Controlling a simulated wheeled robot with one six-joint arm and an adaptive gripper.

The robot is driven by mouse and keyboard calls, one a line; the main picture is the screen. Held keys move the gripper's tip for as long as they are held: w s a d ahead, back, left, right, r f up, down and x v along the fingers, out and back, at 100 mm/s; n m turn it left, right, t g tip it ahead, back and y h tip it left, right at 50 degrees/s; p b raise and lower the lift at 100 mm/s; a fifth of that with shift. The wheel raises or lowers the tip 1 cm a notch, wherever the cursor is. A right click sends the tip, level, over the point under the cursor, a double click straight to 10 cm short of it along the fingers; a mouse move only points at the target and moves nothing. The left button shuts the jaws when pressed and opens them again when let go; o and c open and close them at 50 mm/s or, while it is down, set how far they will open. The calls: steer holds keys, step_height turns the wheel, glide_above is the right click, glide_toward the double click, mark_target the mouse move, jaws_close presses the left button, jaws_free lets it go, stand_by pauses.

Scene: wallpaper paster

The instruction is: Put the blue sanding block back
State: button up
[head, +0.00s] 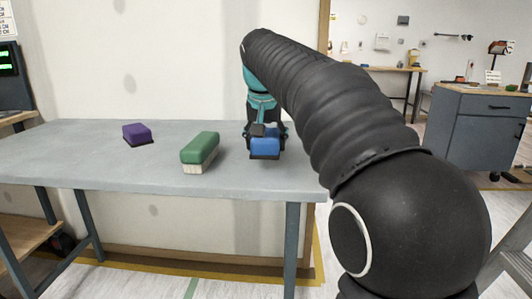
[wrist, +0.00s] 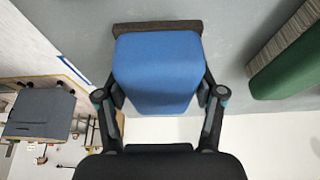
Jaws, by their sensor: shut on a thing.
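The blue sanding block (head: 265,147) is at the right end of the grey table in the head view. It has a dark base and fills the middle of the wrist view (wrist: 157,75). My gripper (head: 265,131) is shut on it, with one finger on each side in the wrist view (wrist: 160,95). The block's dark base faces the table top; whether it touches the table or hangs just above it I cannot tell.
The grey table (head: 80,165) also holds a green brush (head: 200,149) left of the blue block and a purple block (head: 137,133) farther left. Bare table lies between them. A wall (head: 150,60) stands behind. A grey cabinet (head: 475,135) is at the far right.

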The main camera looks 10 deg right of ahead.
steer(key=shift+f, duration=1.15)
steer(key=shift+f, duration=0.35)
steer(key=o, duration=1.2)
steer(key=shift+c, duration=0.2)
steer(key=shift+r+b, duration=0.3)
steer(key=p+v, duration=0.3)
steer(key=v, duration=1)
steer(key=shift+s+r+p, duration=0.2)
steer(key=shift+s+p, duration=0.15)
steer(key=shift+s, duration=0.05)
steer(key=shift+a, duration=0.1)
